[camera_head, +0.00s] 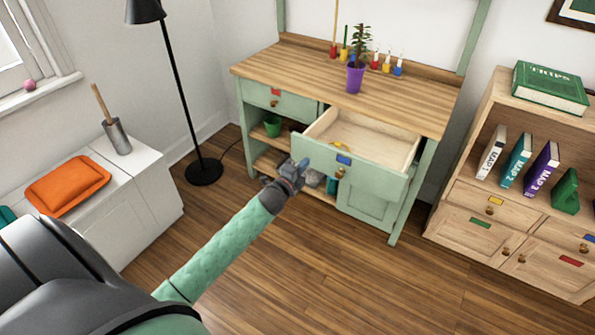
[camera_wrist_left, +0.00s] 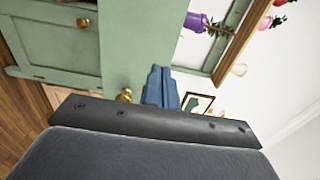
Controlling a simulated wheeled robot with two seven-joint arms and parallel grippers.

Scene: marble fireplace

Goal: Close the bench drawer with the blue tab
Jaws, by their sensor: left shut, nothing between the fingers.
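The green bench drawer (camera_head: 372,172) with the blue tab (camera_head: 344,160) stands pulled out, and its pale wooden inside shows. A small yellow thing lies inside. A brass knob (camera_head: 340,172) sits below the tab. My left gripper (camera_head: 300,166) is shut and empty, at the left end of the drawer front, left of the tab. In the left wrist view its closed blue-grey fingers (camera_wrist_left: 161,72) point at a green front (camera_wrist_left: 140,45), beside a brass knob (camera_wrist_left: 124,96). I cannot tell whether the fingertips touch it. My right gripper is out of view.
The bench top (camera_head: 300,68) holds a purple potted plant (camera_head: 355,78) and small colored pots. A red-tabbed drawer (camera_head: 277,97) at left is shut. A black floor lamp (camera_head: 205,172) and a white cabinet (camera_head: 150,185) stand left, a wooden bookcase (camera_head: 460,170) right. Floor before the bench is clear.

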